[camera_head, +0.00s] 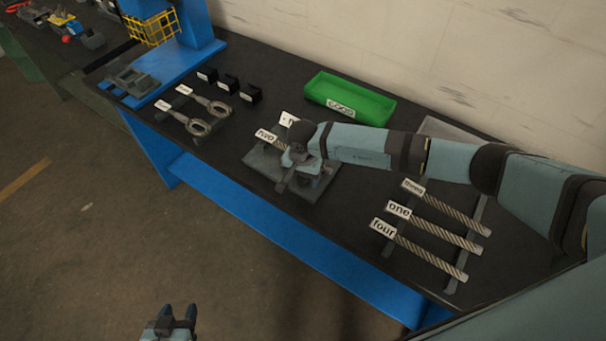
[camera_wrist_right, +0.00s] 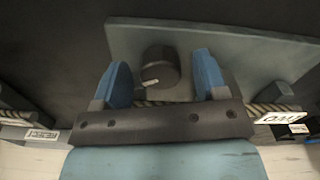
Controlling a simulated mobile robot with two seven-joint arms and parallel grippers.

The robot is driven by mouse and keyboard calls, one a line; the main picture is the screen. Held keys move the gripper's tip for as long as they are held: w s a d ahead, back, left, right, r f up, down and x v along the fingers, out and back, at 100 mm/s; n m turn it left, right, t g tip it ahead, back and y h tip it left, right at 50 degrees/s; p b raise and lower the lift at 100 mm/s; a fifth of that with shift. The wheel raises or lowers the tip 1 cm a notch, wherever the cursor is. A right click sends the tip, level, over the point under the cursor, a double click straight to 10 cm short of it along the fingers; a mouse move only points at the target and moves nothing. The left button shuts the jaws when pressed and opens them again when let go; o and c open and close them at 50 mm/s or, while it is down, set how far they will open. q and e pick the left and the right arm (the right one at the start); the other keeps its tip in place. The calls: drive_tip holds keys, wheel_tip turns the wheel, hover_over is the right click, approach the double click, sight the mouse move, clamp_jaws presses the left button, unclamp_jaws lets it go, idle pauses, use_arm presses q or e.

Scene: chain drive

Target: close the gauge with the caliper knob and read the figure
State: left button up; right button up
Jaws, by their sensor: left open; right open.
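A grey gauge plate (camera_head: 261,160) lies on the dark bench under my right gripper (camera_head: 297,168). In the right wrist view the plate (camera_wrist_right: 235,55) carries a round dark knob (camera_wrist_right: 160,66) with a small pale mark. My right gripper is open, with one blue fingertip on each side of the knob; I cannot tell whether they touch it. A twisted rope-like piece (camera_wrist_right: 262,108) with a tag reading "two" (camera_head: 266,135) lies across the plate, partly hidden by the gripper. A second tag (camera_head: 288,119) is partly hidden. My left gripper (camera_head: 175,322) is open and empty, away from the bench.
Pieces tagged three, one and four (camera_head: 436,233) lie on a rack at the right. A green tray (camera_head: 372,101) stands at the back. Two tagged metal tools (camera_head: 197,127) and several black blocks (camera_head: 228,84) lie left. Bare bench separates the tools from the plate.

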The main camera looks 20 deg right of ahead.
drive_tip(key=shift+f, duration=0.2)
drive_tip(key=shift+c, duration=0.3)
drive_tip(key=c, duration=0.7)
drive_tip(key=shift+c, duration=0.9)
